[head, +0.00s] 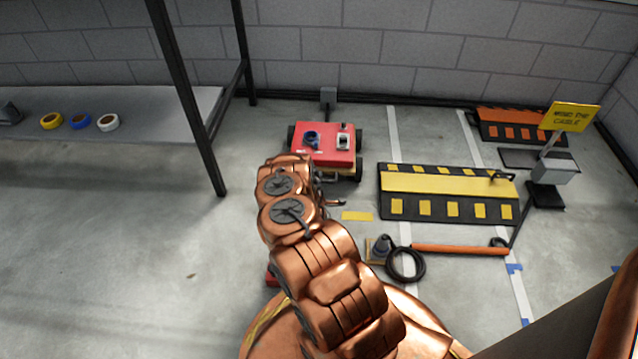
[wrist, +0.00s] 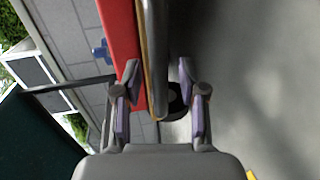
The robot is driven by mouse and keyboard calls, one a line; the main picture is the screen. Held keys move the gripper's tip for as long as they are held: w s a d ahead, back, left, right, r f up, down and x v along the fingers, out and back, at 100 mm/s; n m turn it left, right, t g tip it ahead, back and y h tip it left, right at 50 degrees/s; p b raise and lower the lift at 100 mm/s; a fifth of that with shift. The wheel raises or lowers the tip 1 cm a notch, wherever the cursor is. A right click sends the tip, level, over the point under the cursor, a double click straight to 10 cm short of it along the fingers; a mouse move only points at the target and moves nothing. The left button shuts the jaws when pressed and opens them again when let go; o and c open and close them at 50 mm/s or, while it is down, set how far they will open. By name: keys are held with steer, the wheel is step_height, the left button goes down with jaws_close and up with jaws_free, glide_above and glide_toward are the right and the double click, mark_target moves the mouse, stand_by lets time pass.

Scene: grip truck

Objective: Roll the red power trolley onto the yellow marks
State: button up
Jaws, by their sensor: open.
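The red power trolley (head: 325,157) stands near the back wall in the head view, with dark wheels, a blue coil and a small pale device on its deck. A yellow floor mark (head: 357,216) lies on the concrete in front of it; my arm may hide others. In the wrist view my gripper (wrist: 161,95) is open, one finger on each side of a grey bar (wrist: 156,55) beside the trolley's red edge (wrist: 122,40). Gaps show at both fingers. I cannot tell how deep the bar sits between them. In the head view my arm mostly hides the gripper.
A grey bench (head: 100,150) with tape rolls and a dark post (head: 187,100) stand left. Right are a yellow-black cable ramp (head: 447,210), a black cable coil (head: 405,264), an orange bar (head: 460,249) and a sign (head: 572,116). The left floor is clear.

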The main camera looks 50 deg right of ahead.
steer(key=shift+c, duration=0.2)
jaws_close()
steer(key=shift+d, duration=0.1)
stand_by(0.5)
